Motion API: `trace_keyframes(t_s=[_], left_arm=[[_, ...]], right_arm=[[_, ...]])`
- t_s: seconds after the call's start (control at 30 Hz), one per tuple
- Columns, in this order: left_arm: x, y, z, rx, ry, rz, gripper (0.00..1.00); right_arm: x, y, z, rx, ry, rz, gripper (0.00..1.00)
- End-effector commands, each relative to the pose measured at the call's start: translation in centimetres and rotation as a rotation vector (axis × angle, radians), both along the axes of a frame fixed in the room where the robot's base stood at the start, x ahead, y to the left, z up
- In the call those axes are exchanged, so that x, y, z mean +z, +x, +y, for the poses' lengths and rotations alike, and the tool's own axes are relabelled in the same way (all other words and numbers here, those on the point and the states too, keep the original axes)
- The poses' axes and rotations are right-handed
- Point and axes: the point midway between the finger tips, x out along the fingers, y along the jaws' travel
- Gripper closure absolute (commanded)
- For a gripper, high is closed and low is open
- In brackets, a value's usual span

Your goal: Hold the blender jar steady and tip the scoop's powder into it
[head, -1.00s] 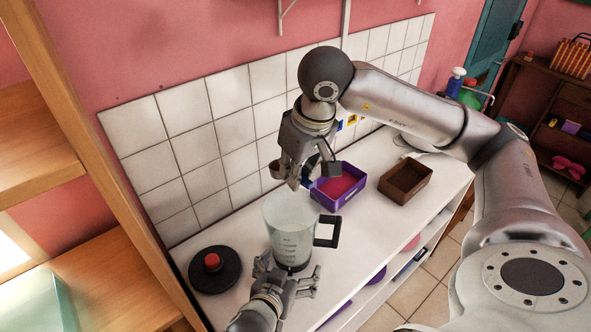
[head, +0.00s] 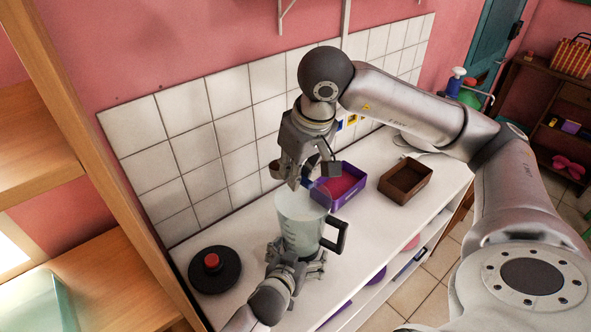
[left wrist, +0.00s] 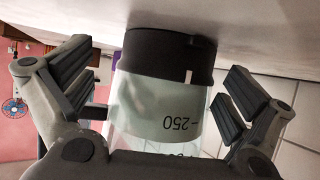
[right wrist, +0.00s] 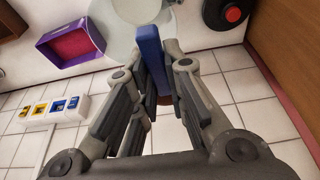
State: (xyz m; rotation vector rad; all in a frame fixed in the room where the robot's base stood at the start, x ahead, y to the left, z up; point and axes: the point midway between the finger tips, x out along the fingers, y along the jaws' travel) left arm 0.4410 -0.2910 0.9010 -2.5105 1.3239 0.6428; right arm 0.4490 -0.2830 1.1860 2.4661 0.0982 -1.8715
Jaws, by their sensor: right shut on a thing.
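The clear blender jar (head: 296,226), with its black handle on the right, stands on the white counter. My left gripper (head: 297,268) is low around the jar; in the left wrist view its fingers are on both sides of the jar (left wrist: 150,108), with gaps. The jar's black base (left wrist: 165,55) shows there. My right gripper (head: 300,182) is above and behind the jar, shut on the scoop's blue handle (right wrist: 150,55). The scoop's brownish bowl (head: 276,169) is on the wall side of the gripper, not over the jar. Powder inside it cannot be made out.
A black lid with a red knob (head: 212,262) lies left of the jar. A purple bin (head: 340,198) is close behind the jar to the right, with a brown box (head: 405,183) farther right. The tiled wall (head: 215,140) bounds the back.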

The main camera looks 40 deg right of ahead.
Motion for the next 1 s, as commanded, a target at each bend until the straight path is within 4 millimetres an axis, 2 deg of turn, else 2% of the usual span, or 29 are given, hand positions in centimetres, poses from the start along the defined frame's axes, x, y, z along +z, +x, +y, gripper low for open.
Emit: trace_keyframes(t_s=[0.03, 0.2, 0.23, 1.0], left_arm=[[0.04, -0.02, -0.03, -0.001, -0.001, 0.0, 0.06], [0.04, -0.05, -0.04, -0.001, -0.001, 0.0, 0.28], [0.04, -0.05, -0.04, -0.001, -0.001, 0.0, 0.29], [0.03, -0.02, 0.0, 0.0, 0.0, 0.001, 0.31]], right_arm=[[0.01, 0.01, 0.0, 0.0, 0.0, 0.0, 1.0], [0.01, 0.01, 0.0, 0.0, 0.0, 0.0, 1.0], [0.01, 0.01, 0.0, 0.0, 0.0, 0.0, 1.0], [0.27, 0.02, 0.01, 0.0, 0.0, -0.001, 1.0]])
